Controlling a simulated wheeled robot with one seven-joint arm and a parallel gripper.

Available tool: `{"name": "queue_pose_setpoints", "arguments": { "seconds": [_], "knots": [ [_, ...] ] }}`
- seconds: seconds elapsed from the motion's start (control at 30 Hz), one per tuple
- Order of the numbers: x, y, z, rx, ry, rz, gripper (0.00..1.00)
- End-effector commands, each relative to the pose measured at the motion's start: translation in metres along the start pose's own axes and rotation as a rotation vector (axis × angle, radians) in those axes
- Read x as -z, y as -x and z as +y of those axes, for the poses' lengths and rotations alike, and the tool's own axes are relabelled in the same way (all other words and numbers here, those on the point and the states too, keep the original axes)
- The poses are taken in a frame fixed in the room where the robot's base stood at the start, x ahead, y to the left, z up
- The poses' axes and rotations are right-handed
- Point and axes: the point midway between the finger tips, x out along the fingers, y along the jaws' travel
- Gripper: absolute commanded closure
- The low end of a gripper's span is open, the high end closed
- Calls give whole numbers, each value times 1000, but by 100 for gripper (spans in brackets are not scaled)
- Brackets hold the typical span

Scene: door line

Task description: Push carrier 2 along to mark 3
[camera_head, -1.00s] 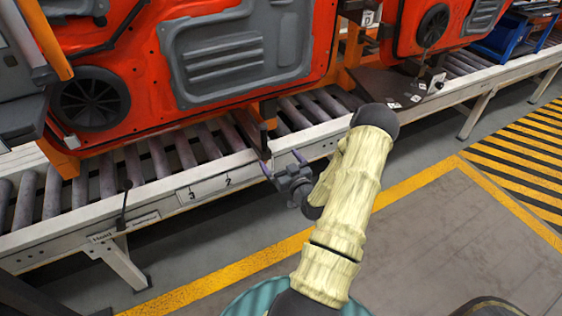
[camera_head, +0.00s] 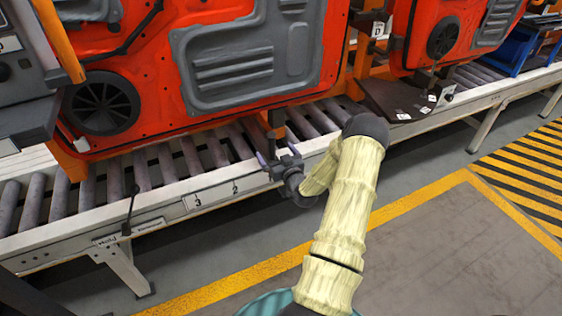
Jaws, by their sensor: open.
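A large orange-red door (camera_head: 140,50) with grey panels stands on a carrier on the roller conveyor (camera_head: 180,165). A dark upright post with an orange part (camera_head: 275,122) hangs at the door's lower right. I cannot read a carrier number, so I cannot tell which carrier is 2. My gripper (camera_head: 277,157) is open at the rail, right of mark 2, just in front of the post's lower end. I cannot tell whether they touch.
A second orange door (camera_head: 450,30) stands farther right, beside a dark shelf (camera_head: 395,95) and a label (camera_head: 378,28). A grey cabinet (camera_head: 25,85) is at the left. The grey floor (camera_head: 450,240) in front, past the yellow line, is clear.

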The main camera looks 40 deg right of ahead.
Motion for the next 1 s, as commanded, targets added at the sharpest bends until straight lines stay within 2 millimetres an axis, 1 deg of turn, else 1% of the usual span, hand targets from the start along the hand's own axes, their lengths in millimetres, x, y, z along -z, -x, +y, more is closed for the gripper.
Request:
{"name": "queue_pose_setpoints", "arguments": {
  "seconds": [0.1, 0.3, 0.4, 0.63, 0.77, 0.8, 0.87, 0.9, 0.97, 1.0],
  "knots": [
    [-1, -15, 0, 0, 1, 2, 0],
    [0, -30, 0, 0, 0, 1, 0],
    [0, -33, -1, 2, -1, 0, 0],
    [0, -33, -2, 2, -1, 0, 0],
    [0, -32, 0, -1, -1, 0, 26],
    [0, -32, 1, -1, -1, 0, 33],
    [0, -32, 1, -2, -1, 0, 45],
    [0, -32, 2, -2, -1, 0, 53],
    [0, -32, 2, -3, -1, 0, 65],
    [0, -32, 2, -3, -1, 0, 73]
  ]
}}
